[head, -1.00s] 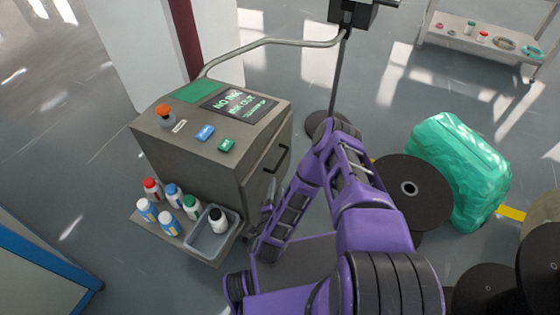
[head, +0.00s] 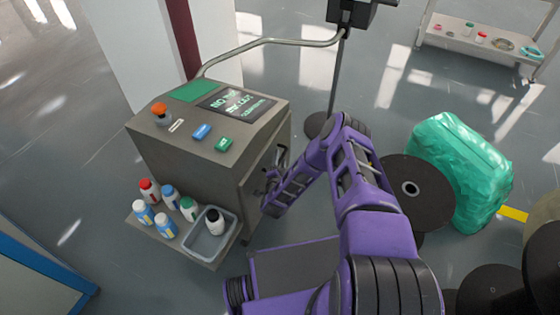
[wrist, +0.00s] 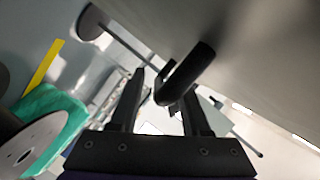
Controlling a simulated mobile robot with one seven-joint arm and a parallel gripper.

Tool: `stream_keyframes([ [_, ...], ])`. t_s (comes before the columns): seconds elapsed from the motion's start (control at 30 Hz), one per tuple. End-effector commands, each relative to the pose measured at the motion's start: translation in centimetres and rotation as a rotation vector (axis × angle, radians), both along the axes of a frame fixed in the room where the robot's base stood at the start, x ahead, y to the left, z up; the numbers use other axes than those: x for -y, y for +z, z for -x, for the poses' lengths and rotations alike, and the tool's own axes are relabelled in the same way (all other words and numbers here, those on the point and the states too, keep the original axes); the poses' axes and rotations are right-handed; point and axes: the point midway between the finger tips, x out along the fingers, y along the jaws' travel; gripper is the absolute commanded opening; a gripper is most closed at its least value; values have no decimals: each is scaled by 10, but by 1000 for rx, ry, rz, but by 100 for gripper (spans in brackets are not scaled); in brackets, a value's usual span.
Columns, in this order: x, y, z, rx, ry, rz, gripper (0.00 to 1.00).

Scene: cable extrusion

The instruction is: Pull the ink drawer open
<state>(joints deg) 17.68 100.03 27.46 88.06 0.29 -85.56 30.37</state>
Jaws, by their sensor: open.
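The grey ink cabinet (head: 190,155) stands left of my arm. Its drawer front is on the side facing right, and I see no clear gap around it. The dark bar handle (head: 283,155) on that face is partly hidden by my gripper (head: 272,178). In the wrist view the handle (wrist: 187,72) is a thick black loop standing out from the grey face. My gripper (wrist: 162,95) is open there, and the loop's near end shows between the fingertips. I cannot tell whether the fingers touch it.
A black reel (head: 411,189) and a green wrapped bundle (head: 458,172) are right of my arm. A dark stand (head: 338,90) rises behind the cabinet.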

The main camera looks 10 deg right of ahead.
Motion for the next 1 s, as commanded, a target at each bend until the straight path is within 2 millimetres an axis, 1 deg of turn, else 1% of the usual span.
stream_keyframes([
  [0.17, 0, 0, 0, 0, 0, 0, 47],
  [0.27, 0, 0, 0, 0, 0, 0, 31],
  [0.3, 0, 0, 0, 0, 0, 0, 24],
  [0.43, 0, 0, 0, 0, 0, 0, 0],
  [1.0, 0, 0, 1, 0, 0, 0, 0],
])
